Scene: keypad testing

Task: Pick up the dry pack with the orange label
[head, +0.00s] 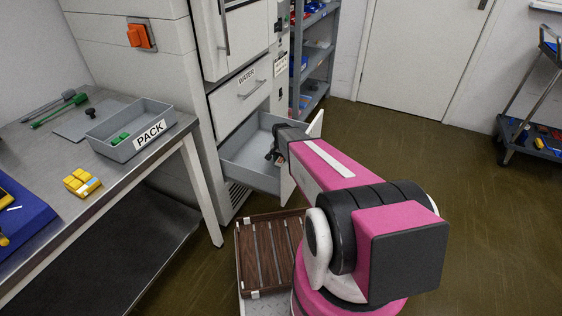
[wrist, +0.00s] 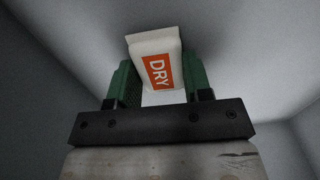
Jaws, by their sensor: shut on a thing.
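The dry pack (wrist: 151,45) is a small white packet with an orange label reading DRY. In the wrist view it sits between the two green-padded fingers of my gripper (wrist: 158,85), which is shut on it. Grey drawer walls surround it there. In the head view my arm reaches into the open grey drawer (head: 245,172) of the cabinet, and my gripper (head: 276,152) is mostly hidden by the arm and drawer front. The pack cannot be made out in the head view.
A grey bin labelled PACK (head: 165,122) stands on the metal bench (head: 172,145) at left, with green pieces inside. Yellow blocks (head: 80,182) lie beside it. A drawer labelled WATER (head: 238,96) is above the open one. A slatted brown tray (head: 265,255) is below my arm.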

